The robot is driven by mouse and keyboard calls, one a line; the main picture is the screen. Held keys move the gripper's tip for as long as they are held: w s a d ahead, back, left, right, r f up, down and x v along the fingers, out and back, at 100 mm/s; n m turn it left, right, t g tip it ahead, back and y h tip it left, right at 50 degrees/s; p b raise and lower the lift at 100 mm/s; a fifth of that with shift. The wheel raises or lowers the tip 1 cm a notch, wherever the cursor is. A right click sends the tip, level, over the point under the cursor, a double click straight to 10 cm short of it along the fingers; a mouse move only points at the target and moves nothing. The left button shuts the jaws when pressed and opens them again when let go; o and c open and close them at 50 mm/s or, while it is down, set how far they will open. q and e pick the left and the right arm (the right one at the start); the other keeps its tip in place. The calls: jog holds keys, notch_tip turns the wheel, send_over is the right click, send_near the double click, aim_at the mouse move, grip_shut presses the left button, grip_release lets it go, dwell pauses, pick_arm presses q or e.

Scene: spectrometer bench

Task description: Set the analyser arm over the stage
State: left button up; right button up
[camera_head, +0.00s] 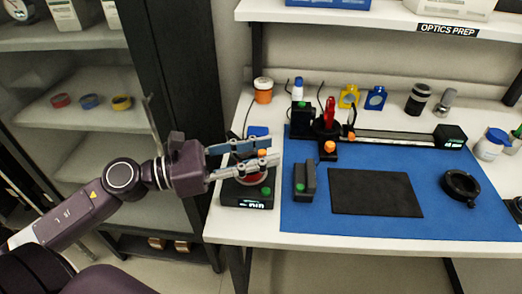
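My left gripper (274,151) reaches in from the left over a small black instrument (235,195) at the left end of the bench. Its two fingers show with a gap between them. An orange knob (263,153) shows between the fingertips; I cannot tell whether they touch it. Below the fingers the instrument shows a red round part (254,179), a green button (266,190) and a lit display (259,205). A blue part (258,131) shows behind the fingers. The fingers hide much of the instrument, and I cannot make out its analyser arm or stage clearly. My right gripper is out of view.
A blue mat (300,215) carries a black plate (375,193), a grey block (305,181) and a black ring (460,186). Behind stands a black rail assembly (400,137) with a red upright part (330,110). An orange-labelled jar (263,90) stands at the back left.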

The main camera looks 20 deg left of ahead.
pick_arm(q)
jog(key=shift+s+a, duration=0.3)
jog(key=shift+a, duration=0.1)
jog(key=v, duration=1.1)
